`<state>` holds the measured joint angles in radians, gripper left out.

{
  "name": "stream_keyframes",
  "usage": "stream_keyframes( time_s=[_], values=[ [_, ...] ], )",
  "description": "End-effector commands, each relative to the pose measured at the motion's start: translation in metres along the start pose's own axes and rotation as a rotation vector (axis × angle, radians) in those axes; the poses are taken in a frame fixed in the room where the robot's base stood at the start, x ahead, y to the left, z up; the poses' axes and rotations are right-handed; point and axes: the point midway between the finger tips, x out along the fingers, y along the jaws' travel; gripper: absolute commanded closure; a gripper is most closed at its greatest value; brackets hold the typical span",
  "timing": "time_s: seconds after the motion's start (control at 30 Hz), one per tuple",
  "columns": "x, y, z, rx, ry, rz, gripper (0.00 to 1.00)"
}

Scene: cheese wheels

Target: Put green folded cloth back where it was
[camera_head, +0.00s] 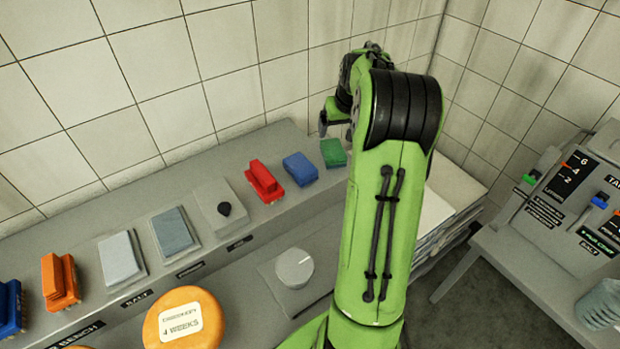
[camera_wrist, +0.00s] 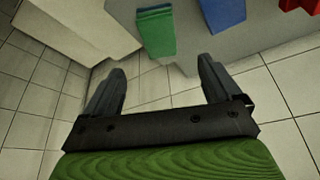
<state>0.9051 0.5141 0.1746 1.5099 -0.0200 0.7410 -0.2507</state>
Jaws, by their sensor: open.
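The green folded cloth (camera_head: 333,153) lies on the grey back shelf at its right end, to the right of the blue folded cloth (camera_head: 300,168). In the wrist view the green cloth (camera_wrist: 156,33) lies beyond my fingertips, with the blue cloth (camera_wrist: 223,12) to its right. My gripper (camera_wrist: 162,75) is open, with nothing between its fingers and a gap between it and the cloth. In the head view my arm hides most of the gripper.
Along the shelf (camera_head: 275,135) stand a red block-like item (camera_head: 264,181), a grey box with a black knob (camera_head: 219,208), grey slabs (camera_head: 121,260) and an orange item (camera_head: 60,281). An orange cheese wheel (camera_head: 184,320) is in front. A side table with switches (camera_head: 560,225) stands at right.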

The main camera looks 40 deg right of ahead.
Motion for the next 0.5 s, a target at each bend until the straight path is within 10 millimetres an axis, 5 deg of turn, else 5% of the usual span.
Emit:
stream_keyframes(
  time_s=[0.13,0.23,0.4,0.5],
  values=[
    [-0.046,-0.060,0.011,-0.088,0.014,-0.008,0.09],
    [-0.097,-0.119,0.046,-0.175,0.027,-0.022,0.09],
    [-0.171,-0.187,0.143,-0.306,0.062,-0.073,0.09],
    [-0.196,-0.202,0.210,-0.373,0.082,-0.125,0.09]
  ],
)
